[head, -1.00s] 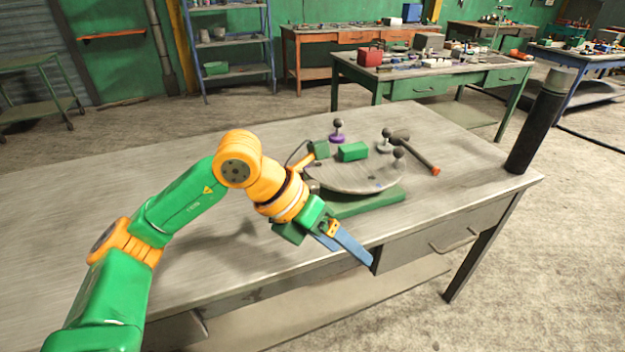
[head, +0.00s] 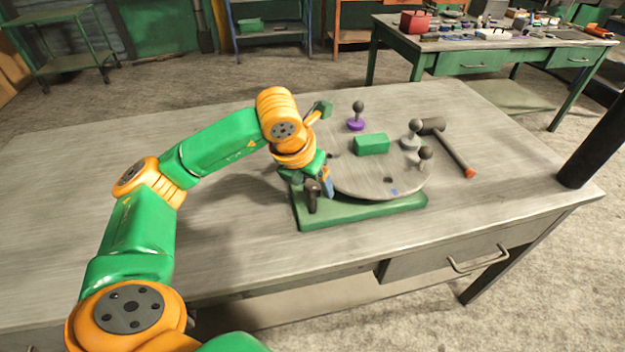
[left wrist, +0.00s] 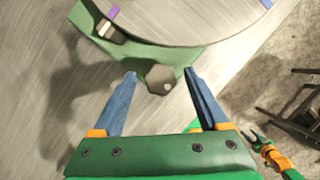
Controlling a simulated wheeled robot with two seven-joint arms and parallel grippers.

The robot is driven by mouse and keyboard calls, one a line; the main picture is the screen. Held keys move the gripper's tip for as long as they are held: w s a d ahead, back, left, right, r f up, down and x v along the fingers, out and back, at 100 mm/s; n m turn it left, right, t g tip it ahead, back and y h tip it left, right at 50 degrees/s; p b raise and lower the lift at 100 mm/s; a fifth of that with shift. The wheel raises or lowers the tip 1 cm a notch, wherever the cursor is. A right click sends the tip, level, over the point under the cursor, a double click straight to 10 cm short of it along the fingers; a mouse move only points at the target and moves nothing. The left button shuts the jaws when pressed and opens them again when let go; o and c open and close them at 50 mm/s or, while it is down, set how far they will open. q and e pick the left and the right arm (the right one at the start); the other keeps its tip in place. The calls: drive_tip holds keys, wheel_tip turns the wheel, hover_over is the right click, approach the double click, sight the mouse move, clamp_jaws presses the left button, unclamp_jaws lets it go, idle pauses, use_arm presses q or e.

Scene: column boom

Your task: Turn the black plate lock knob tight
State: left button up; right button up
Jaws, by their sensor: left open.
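The black plate lock knob (head: 313,198) is at the left front corner of the green base (head: 365,212), which carries a round grey plate (head: 375,180). In the left wrist view the knob (left wrist: 160,78) is a dark faceted head. My left gripper (head: 320,190) is open at the knob, its blue fingers pointing down. In the left wrist view my left gripper (left wrist: 160,74) has its fingertips on either side of the knob, with a gap at each side. I cannot tell whether the fingertips reach its full depth. Part of my right arm (left wrist: 270,152) shows small in the left wrist view.
On or around the plate are a green block (head: 371,144), a purple-based knob (head: 356,118), a grey ball-topped knob (head: 412,135) and another dark ball knob (head: 425,158). A hammer (head: 450,150) lies to the right. A black post (head: 595,140) stands at the right. The left tabletop is clear.

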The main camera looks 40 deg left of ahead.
use_arm(q)
drive_tip(key=shift+w, duration=0.1)
drive_tip(key=shift+s+r, duration=0.1)
drive_tip(key=shift+s, duration=0.15)
drive_tip(key=c, duration=0.7)
clamp_jaws()
use_arm(e)
drive_tip(key=shift+w, duration=0.25)
